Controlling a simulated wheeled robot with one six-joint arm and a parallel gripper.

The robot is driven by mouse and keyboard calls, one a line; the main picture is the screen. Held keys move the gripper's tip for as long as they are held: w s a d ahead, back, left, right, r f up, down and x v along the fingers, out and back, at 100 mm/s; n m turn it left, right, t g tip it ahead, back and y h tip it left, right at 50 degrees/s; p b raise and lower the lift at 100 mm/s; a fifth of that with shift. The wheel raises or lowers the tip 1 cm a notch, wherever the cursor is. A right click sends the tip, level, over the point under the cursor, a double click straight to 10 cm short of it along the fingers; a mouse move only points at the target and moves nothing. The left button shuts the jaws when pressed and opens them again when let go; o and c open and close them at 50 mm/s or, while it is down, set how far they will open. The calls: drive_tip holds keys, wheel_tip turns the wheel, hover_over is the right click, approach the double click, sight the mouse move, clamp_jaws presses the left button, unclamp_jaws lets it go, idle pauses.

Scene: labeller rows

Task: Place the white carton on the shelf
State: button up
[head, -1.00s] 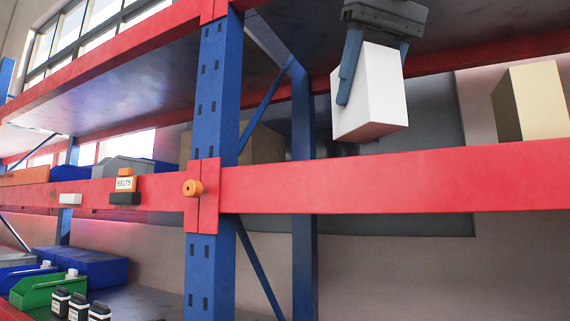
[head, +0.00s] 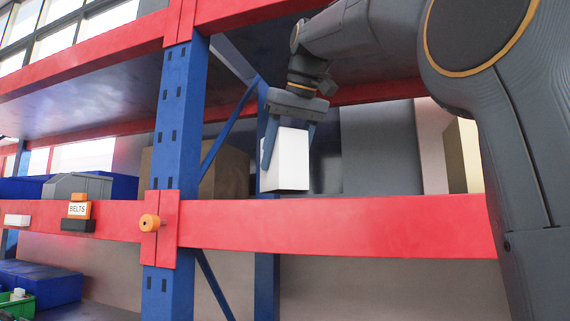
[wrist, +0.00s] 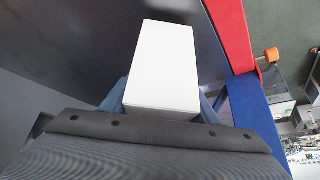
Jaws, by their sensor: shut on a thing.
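The white carton (head: 291,160) hangs upright between the two blue-grey fingers of my gripper (head: 290,136). My gripper is shut on it from above. In the head view the carton shows just above the red front beam (head: 340,225) of the shelf, to the right of the blue upright. Its lower edge is close to the beam's top edge; whether it touches the shelf surface I cannot tell. In the wrist view the carton (wrist: 163,66) fills the middle, with the fingers partly hidden behind it.
A blue upright (head: 174,120) stands left of the carton. A brown box (head: 225,172) sits behind the upright, and a tan box (head: 463,155) stands at right, partly hidden by my arm. A red upper beam (head: 250,12) runs above. An orange knob (head: 149,222) sticks out from the upright.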

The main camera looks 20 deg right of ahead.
sight(293, 133)
drive_tip(key=shift+f, duration=0.95)
drive_tip(key=shift+f, duration=0.15)
drive_tip(key=o, duration=1.3)
drive_tip(key=shift+s+r, duration=0.15)
drive_tip(key=shift+r, duration=0.2)
drive_tip(key=shift+v, duration=3.55)
